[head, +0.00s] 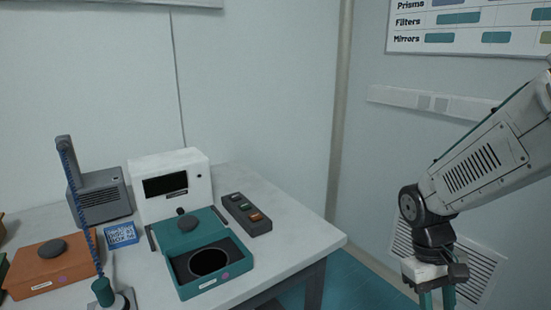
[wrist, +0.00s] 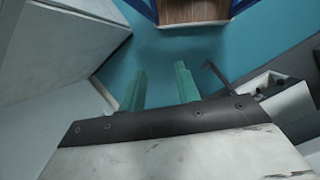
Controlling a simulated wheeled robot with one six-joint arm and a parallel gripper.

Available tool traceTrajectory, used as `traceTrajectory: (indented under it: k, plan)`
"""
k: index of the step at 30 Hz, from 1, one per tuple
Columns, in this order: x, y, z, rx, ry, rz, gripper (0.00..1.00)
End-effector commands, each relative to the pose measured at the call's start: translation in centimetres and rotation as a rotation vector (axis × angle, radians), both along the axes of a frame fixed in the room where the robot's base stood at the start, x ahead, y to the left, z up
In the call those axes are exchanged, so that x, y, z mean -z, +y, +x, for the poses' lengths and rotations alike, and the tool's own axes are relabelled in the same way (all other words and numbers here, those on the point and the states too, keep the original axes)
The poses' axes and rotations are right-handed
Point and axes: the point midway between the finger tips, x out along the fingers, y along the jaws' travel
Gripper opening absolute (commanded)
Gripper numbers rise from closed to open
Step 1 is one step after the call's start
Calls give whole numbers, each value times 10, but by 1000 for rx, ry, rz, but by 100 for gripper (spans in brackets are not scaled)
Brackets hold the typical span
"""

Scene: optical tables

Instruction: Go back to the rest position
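My gripper (head: 437,298) hangs at the lower right of the head view, pointing down, to the right of the table and apart from it. The bottom of its fingers is cut off by the picture edge. In the wrist view its two green fingers (wrist: 160,85) stand apart with bare blue floor showing between them. The gripper is open and empty.
A light table (head: 290,235) carries a teal open box (head: 202,285) with a round dark opening, a white device (head: 197,195), a button panel (head: 247,214), an orange box (head: 50,268) and a grey device (head: 102,197). Blue floor (head: 355,290) lies between table and arm.

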Motion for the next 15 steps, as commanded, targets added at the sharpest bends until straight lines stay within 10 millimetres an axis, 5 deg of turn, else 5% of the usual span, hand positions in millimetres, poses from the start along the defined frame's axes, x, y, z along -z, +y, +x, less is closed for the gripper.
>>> traceTrajectory:
  k: [6,15]
  plan:
    - [-60,22,-51,102,-103,64,33]
    - [-111,41,-99,139,-325,147,33]
